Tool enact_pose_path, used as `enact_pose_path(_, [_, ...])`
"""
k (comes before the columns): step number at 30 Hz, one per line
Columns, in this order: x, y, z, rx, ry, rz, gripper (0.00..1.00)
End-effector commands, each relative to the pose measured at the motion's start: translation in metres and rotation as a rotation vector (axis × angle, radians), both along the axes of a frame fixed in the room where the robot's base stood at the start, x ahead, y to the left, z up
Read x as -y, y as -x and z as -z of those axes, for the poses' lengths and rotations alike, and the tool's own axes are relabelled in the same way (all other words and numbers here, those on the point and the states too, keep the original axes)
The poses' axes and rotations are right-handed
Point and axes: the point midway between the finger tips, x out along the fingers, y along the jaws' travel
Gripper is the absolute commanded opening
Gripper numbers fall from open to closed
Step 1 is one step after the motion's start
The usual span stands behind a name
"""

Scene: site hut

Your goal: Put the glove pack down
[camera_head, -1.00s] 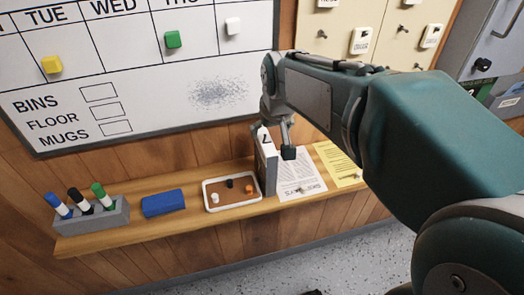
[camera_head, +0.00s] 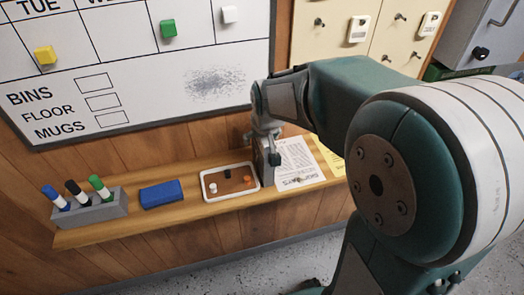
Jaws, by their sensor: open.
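A thin upright pack, apparently the glove pack (camera_head: 264,172), stands on the wooden shelf between the small tray and the white printed sheet. Only its lower part shows; its top is hidden by my gripper. My gripper (camera_head: 263,146) points down over the pack, with one finger on its right side. The jaws are open, and I cannot tell whether they touch it.
The tray (camera_head: 206,194) with small magnets lies just left of the pack. Further left are a blue eraser (camera_head: 161,194) and a grey marker holder (camera_head: 92,212). The white sheet (camera_head: 297,165) lies to the right. A whiteboard (camera_head: 150,85) hangs behind.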

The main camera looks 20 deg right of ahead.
Motion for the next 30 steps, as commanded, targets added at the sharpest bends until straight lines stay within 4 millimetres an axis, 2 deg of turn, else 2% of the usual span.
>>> enact_pose_path(9, [0.0,0.0002,0.0024,-0.001,0.0,0.0,0.9])
enact_pose_path(10, [0.0,0.0002,0.0025,-0.001,0.0,0.0,0.86])
enact_pose_path(11, [0.0,0.0001,0.0023,-0.001,0.0,0.0,0.72])
enact_pose_path(12, [0.0,0.0001,0.0023,-0.001,0.0,0.0,0.54])
enact_pose_path(14, [0.0,0.0002,0.0022,0.0,0.0,0.0,0.28])
enact_pose_path(15, [0.0,0.0002,0.0022,0.0,0.0,0.0,0.1])
enact_pose_path(16, [0.0,0.0002,0.0022,-0.001,0.0,0.0,0.0])
enact_pose_path(30, [0.0,-0.0001,-0.002,0.002,0.0,0.0,0.0])
